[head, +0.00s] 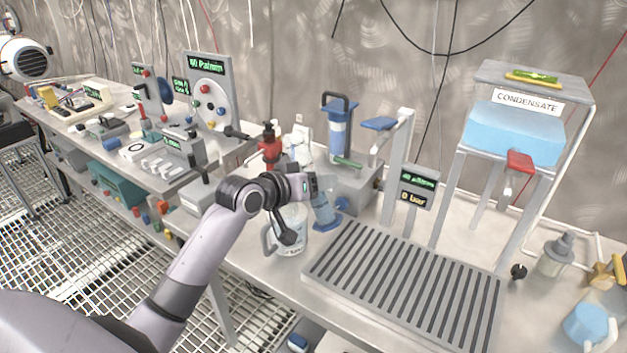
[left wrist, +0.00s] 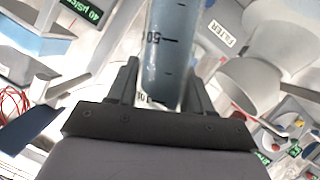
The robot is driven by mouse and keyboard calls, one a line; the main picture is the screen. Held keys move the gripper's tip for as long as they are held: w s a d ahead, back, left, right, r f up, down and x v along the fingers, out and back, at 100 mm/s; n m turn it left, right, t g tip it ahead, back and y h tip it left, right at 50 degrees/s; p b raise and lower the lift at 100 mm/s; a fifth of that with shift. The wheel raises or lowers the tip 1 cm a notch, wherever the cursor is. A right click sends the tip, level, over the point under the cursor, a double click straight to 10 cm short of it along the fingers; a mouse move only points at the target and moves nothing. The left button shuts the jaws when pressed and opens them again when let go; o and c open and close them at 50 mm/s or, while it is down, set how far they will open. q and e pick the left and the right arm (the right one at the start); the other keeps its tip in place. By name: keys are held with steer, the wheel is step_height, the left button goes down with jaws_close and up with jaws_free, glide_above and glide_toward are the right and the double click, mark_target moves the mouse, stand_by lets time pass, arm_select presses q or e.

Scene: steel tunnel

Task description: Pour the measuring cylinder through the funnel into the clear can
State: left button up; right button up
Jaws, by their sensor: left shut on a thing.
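My left gripper (head: 312,186) is shut on the measuring cylinder (head: 323,210), a bluish clear tube with a blue foot, slightly tilted above the bench. In the left wrist view the cylinder (left wrist: 168,50) stands between the two fingers (left wrist: 160,88), its scale marks showing; I cannot tell the liquid level. A pale can with a side handle and a label (head: 291,243) stands just left of the cylinder, partly hidden behind my arm; it seems to be the clear can. A pale cone-like shape (left wrist: 250,84) right of the cylinder may be the funnel; I cannot be sure. My right gripper is not in view.
A slatted grey drain grid (head: 400,285) lies right of the can. Behind stand a blue filter column (head: 338,130) and a red bottle (head: 269,142). A blue CONDENSATE tank (head: 515,130) stands on a frame at right. A blue jug (head: 586,325) sits at the lower right.

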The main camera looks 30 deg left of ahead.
mark_target(325, 199)
arm_select(q)
steer(key=shift+d+f+n+h+b, duration=0.25)
steer(key=shift+d+f+n, duration=0.2)
steer(key=shift+f, duration=0.15)
steer(key=shift+d+f+n+h+b, duration=0.1)
steer(key=shift+d+f+n+h, duration=0.15)
steer(key=shift+d+f+n, duration=0.25)
steer(key=shift+s, duration=0.1)
steer(key=shift+d+f+n+h, duration=0.2)
steer(key=shift+d+n+h, duration=0.4)
steer(key=shift+n, duration=0.15)
steer(key=shift+d+r+n+t+h, duration=0.25)
steer(key=shift+d+n+t+h, duration=0.15)
steer(key=shift+n, duration=0.4)
steer(key=shift+r, duration=0.1)
